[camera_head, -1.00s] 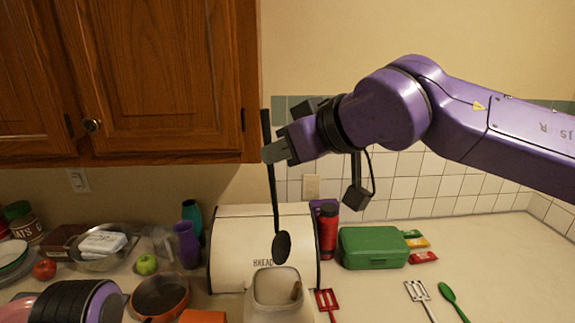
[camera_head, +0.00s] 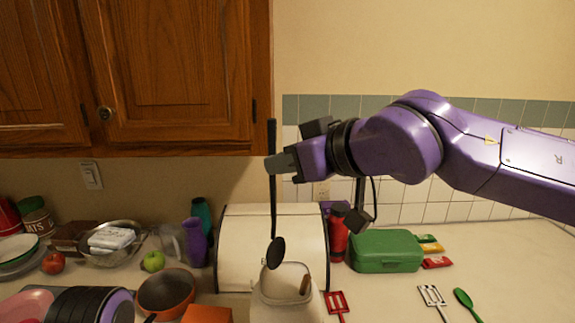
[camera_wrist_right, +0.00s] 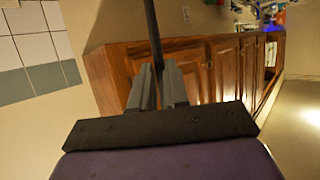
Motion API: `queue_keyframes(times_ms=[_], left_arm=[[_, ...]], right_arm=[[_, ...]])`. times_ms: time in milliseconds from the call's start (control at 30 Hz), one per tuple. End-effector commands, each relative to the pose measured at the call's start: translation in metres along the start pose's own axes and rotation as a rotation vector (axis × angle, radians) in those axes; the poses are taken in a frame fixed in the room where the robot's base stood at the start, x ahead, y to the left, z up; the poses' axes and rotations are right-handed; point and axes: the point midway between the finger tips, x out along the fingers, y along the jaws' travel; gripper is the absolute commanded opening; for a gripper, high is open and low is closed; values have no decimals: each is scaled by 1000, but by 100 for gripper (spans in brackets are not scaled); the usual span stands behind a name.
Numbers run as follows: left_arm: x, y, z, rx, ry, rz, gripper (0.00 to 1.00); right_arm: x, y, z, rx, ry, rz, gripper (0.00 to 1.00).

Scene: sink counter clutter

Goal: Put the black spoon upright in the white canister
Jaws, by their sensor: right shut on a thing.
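The black spoon (camera_head: 275,252) hangs upright, bowl down, in my right gripper (camera_head: 274,165). The gripper is shut on its handle. The spoon's handle (camera_wrist_right: 153,35) also shows between the fingers in the right wrist view. The white canister (camera_head: 283,309) stands open at the bottom middle of the head view, with a brown wooden thing (camera_head: 305,285) inside it. The spoon's bowl is at the left back part of the canister's mouth in the picture; I cannot tell whether its tip is below the rim.
A cream bread box (camera_head: 245,240) stands behind the canister. A red bottle (camera_head: 338,236) and a green case (camera_head: 388,251) are to the right. A red slotted utensil (camera_head: 337,302) lies beside the canister. An orange pan (camera_head: 165,290) and purple vase (camera_head: 194,243) are to the left.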

Motion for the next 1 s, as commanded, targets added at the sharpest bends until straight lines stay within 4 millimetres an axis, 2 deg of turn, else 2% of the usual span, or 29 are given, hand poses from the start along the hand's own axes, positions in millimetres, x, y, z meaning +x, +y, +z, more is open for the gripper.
queue_keyframes(times_ms=[33,167,1000], left_arm=[[10,1,4,0,0,0,43],[21,2,9,0,0,0,43],[50,5,21,0,0,0,43]], right_arm=[[3,0,8,0,0,0,0],[6,0,15,-1,1,1,0],[36,0,87,-1,-1,1,0]])
